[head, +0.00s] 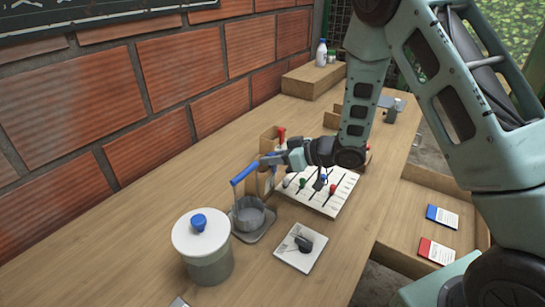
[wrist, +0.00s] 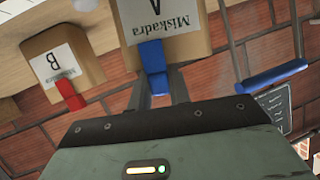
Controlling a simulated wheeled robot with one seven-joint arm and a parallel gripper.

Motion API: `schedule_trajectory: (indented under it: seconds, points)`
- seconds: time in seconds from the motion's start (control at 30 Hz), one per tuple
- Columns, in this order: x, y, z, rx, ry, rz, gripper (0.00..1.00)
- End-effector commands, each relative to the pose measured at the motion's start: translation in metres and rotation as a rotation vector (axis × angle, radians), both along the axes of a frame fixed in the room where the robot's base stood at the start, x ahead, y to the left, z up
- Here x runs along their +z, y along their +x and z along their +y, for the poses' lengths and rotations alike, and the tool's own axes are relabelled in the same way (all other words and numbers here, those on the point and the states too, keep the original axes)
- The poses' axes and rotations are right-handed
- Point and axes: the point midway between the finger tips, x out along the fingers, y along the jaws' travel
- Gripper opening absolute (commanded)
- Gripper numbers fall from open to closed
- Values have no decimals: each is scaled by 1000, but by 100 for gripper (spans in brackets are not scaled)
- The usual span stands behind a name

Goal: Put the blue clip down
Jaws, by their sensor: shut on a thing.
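My gripper (head: 274,158) is shut on the blue clip (head: 270,160) above the wooden table (head: 130,240). In the wrist view, the blue clip (wrist: 152,62) sits between the two fingers (wrist: 158,98). Its far end overlaps the edge of a brown pack labelled "A Miskadra" (wrist: 195,35); I cannot tell whether it touches the pack. A second pack marked B (wrist: 85,65) bears a red clip (wrist: 70,95), which also shows in the head view (head: 281,134).
A white slotted board with coloured knobs (head: 340,200) lies to the right. Table front left is clear.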

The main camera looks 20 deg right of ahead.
Motion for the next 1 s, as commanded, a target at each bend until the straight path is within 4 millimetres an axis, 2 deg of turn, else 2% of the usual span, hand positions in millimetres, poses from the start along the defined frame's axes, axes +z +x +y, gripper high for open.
schedule_trajectory:
  seconds: [0.07,0.1,0.17,0.57,0.67,0.87,1.0]
  points:
    - [0,0,0,0,0,0,0]
    - [0,0,0,0,0,0,24]
    - [0,0,0,0,0,0,41]
    - [-6,0,0,0,-1,1,41]
    - [1,-7,-10,-4,0,-1,41]
    - [21,-29,-44,-6,-1,-4,41]
    - [34,-49,-67,-7,-1,-2,41]
